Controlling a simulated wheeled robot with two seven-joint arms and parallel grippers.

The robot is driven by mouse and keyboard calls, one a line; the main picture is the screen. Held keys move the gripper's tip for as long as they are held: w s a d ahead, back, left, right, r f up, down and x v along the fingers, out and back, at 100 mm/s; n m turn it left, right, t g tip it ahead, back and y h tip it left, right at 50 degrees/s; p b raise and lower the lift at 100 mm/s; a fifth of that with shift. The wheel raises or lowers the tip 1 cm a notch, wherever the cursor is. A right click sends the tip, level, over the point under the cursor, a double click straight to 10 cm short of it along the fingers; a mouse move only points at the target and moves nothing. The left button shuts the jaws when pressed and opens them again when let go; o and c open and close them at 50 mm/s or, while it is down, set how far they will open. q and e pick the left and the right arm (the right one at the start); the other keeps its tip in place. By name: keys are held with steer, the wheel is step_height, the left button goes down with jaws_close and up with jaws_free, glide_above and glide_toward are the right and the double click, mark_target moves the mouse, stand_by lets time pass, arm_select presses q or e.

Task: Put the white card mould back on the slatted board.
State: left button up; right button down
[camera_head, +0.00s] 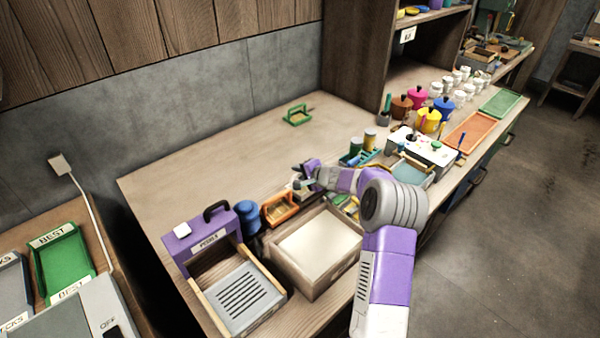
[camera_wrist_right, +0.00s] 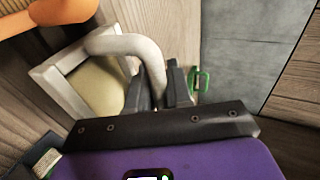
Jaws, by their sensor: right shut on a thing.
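The white card mould (camera_wrist_right: 62,88) shows in the right wrist view as a white square frame around a yellowish panel, with a curved white handle (camera_wrist_right: 125,44). My right gripper (camera_wrist_right: 158,88) is shut on that handle. In the head view my right gripper (camera_head: 303,178) is over the middle of the bench, and the mould is small and mostly hidden there. A grey board with dark slots (camera_head: 262,318) lies in front of the purple press (camera_head: 190,242) at the bench's near left. My left gripper is not in view.
An orange mould (camera_head: 270,218), blue jar (camera_head: 250,217) and wooden tray with a pale sheet (camera_head: 318,243) stand near the gripper. A green mould (camera_head: 297,115) sits farther back. Paint pots (camera_head: 428,121) crowd the right. The bench's back left is clear.

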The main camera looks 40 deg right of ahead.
steer(key=shift+f, duration=0.15)
steer(key=c, duration=1)
jaws_free()
steer(key=shift+o, duration=0.2)
steer(key=shift+s, duration=0.1)
steer(key=v, duration=0.7)
steer(key=shift+s, duration=0.15)
